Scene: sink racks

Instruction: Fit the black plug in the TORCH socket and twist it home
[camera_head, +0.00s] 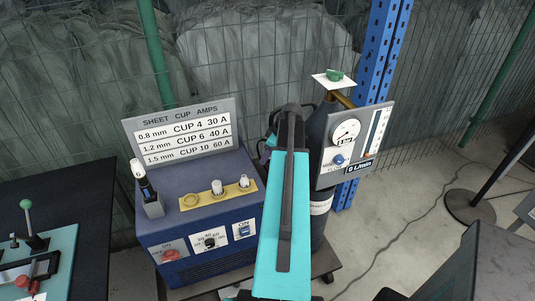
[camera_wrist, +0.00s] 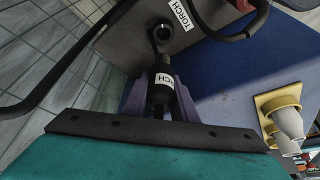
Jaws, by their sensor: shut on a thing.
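In the wrist view the black plug (camera_wrist: 161,87), with a white label ending in "CH", is between the purple fingers of my gripper (camera_wrist: 161,100), which is shut on it. The TORCH socket (camera_wrist: 163,33) is a dark round ring on a grey panel, beside a white TORCH label (camera_wrist: 178,13). The plug's front end points toward the socket and looks close to it. I cannot tell whether they touch. In the head view my teal arm hides the plug and socket; only a bit of purple shows beside it.
A blue welding machine (camera_head: 185,220) carries a sign (camera_head: 185,130) and a yellow holder (camera_head: 196,201) with white cups. A dark gas cylinder (camera_head: 320,160) with a gauge panel (camera_head: 352,143) stands right of my arm. Black cable (camera_wrist: 255,25) loops near the socket panel.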

